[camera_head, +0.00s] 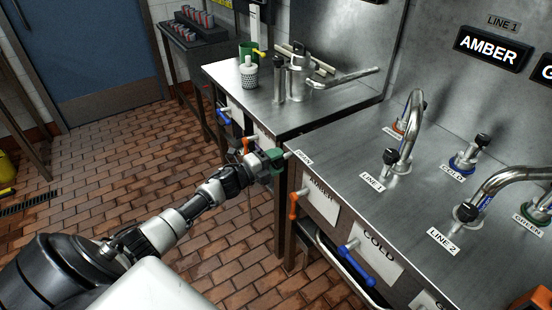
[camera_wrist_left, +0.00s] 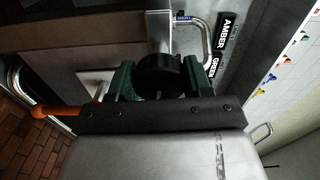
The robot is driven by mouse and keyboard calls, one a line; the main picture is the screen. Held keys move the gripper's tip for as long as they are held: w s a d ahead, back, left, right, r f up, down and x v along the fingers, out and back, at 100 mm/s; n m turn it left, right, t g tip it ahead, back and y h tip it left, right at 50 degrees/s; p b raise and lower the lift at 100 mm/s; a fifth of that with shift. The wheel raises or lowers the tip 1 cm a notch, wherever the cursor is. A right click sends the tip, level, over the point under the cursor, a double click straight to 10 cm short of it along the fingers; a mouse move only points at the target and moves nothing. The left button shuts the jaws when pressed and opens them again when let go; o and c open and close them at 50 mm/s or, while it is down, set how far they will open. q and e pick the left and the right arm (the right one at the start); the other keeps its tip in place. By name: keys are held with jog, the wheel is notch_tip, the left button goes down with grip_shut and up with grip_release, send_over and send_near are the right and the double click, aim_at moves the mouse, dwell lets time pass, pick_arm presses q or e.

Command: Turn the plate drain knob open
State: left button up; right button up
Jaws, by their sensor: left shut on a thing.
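My left gripper (camera_head: 272,160) reaches to the near left corner of the sink counter (camera_head: 330,155) in the head view. In the left wrist view, its green fingers (camera_wrist_left: 158,80) are shut on a round black knob (camera_wrist_left: 160,72), one finger on each side. I take this to be the plate drain knob. In the head view the gripper hides the knob, and I cannot read how far it is turned. My right gripper is not in view.
An orange lever (camera_head: 293,206) by the AMBER label and a blue lever (camera_head: 356,266) by the COLD label sit on the counter front. Taps (camera_head: 408,125) stand on the counter. A second steel table (camera_head: 325,97) holds a cup (camera_head: 249,76).

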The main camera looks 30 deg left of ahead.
pick_arm(q)
jog(key=shift+n+p, duration=0.3)
jog(key=shift+n, duration=0.7)
jog(key=o, duration=0.9)
jog(key=shift+s, duration=0.15)
jog(key=v, duration=1)
jog(key=shift+s+a+b, duration=0.2)
jog(key=shift+s+b, duration=0.05)
jog(key=shift+b, duration=0.1)
jog(key=shift+f, duration=0.15)
